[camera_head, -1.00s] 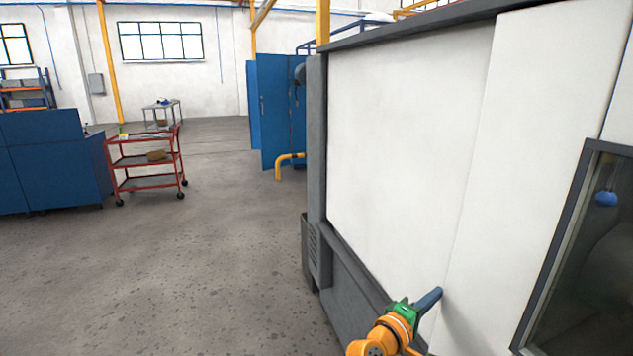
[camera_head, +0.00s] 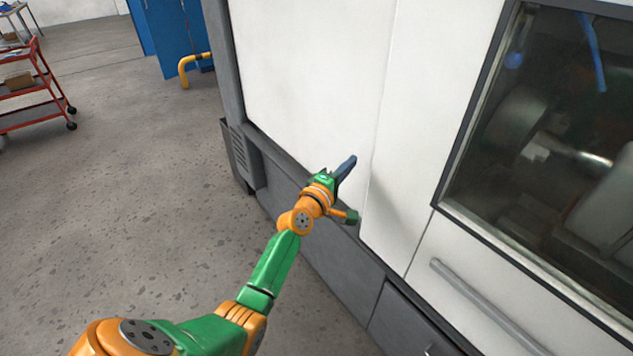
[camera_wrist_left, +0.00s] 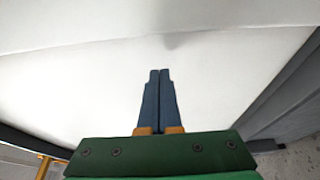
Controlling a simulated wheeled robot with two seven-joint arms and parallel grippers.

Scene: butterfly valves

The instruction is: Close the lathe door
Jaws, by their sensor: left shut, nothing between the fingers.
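The lathe is a large white machine with a dark grey frame. Its door (camera_head: 425,170) is a white panel with a dark-framed window and a grey bar handle (camera_head: 485,305) below the window. A vertical seam parts the door from a flat white panel (camera_head: 310,80) on its left. My left gripper (camera_head: 349,166) is shut and empty in front of that flat panel, just left of the seam. In the left wrist view its blue fingers (camera_wrist_left: 157,75) are together and point at white surface; whether they touch it I cannot tell. My right gripper is not in view.
A dark grey lower base (camera_head: 310,230) runs along the foot of the lathe. A red cart (camera_head: 38,90), a blue cabinet (camera_head: 170,40) and a yellow pipe (camera_head: 187,68) stand at the back left. The floor left of the lathe is clear.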

